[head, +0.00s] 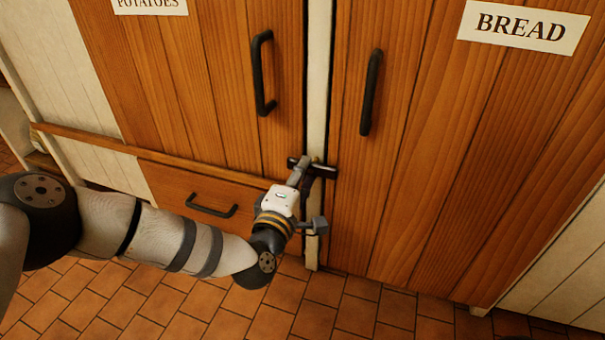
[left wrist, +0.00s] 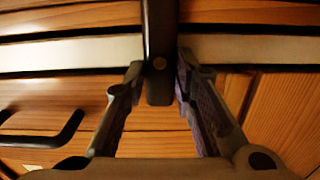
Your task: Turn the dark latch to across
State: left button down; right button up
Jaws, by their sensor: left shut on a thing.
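The dark latch (head: 326,171) is a bar on the pale post between two wooden doors, below their handles. It lies across the post, reaching over the door edges on both sides. In the left wrist view the latch (left wrist: 160,30) runs up the picture, crossing the pale post, with a small round pivot showing on it. My left gripper (head: 304,170) reaches it from below left and is shut on the latch near one end. Its fingers (left wrist: 159,75) stand on either side of the bar and partly hide it in the head view. My right gripper is in neither view.
Dark handles stand on the left door (head: 262,75) and the right door (head: 371,92). A drawer with a dark handle (head: 212,207) is below the left door. Signs read POTATOES and BREAD (head: 522,26). The tiled floor (head: 330,300) in front is clear.

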pick_arm(q)
jog(key=shift+s+d+f, duration=0.1)
jog(key=shift+s+d, duration=0.05)
jog(key=shift+d, duration=0.05)
dwell(0.4)
jog(key=c, duration=1.3)
grip_release()
jog(key=shift+a, duration=0.1)
jog(key=v, duration=1.2)
